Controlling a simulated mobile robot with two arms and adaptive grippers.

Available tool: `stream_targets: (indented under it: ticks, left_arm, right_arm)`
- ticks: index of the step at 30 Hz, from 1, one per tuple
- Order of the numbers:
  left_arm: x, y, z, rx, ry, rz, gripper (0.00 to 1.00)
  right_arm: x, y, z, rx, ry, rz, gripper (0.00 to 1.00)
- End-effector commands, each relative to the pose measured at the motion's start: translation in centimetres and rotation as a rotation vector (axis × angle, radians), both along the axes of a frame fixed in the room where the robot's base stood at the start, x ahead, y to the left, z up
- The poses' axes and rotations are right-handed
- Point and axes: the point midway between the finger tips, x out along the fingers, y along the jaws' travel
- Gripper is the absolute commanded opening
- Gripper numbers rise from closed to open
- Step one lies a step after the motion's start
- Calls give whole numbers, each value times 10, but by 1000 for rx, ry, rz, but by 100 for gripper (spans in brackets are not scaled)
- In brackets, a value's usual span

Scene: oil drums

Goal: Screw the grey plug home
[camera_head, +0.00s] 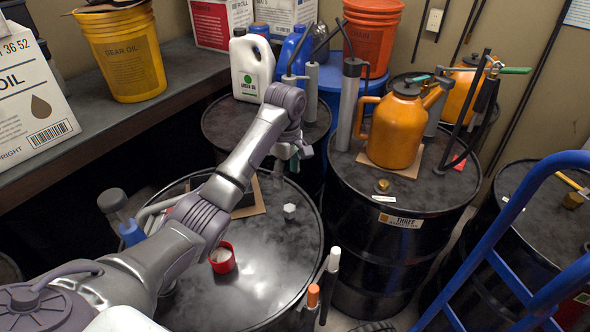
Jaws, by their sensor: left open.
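A small light grey plug (289,211) shows on the black top of the near drum (270,262), toward its right rim. I cannot tell whether it sits in a bung hole or how deep. My left arm reaches in from the lower left across this drum. My left gripper (292,165) is open, above the far rim of the near drum, up and beyond the plug and apart from it. Its fingers are small and partly hidden by the wrist. My right gripper is not in view.
A red cup (222,258) and a cardboard piece (240,200) are on the near drum. An orange can (394,130) and a brass plug (382,186) are on the drum labelled THREE (400,219). A blue hand-truck frame (500,235) stands at right. Upright marker-like handles (313,296) stand by the near rim.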

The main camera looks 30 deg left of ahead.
Motion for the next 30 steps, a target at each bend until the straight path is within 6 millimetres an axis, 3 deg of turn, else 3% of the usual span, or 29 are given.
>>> stream_targets:
  ticks: [3,6,21,30]
  left_arm:
    - [-1,0,-10,0,4,0,65]
    - [-2,0,-25,2,6,0,65]
    - [-1,0,-117,-1,3,1,65]
    - [-1,0,-136,0,1,-1,65]
  right_arm:
    - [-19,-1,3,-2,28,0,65]
    - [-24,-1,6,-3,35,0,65]
    - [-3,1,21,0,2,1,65]
    - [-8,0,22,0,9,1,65]
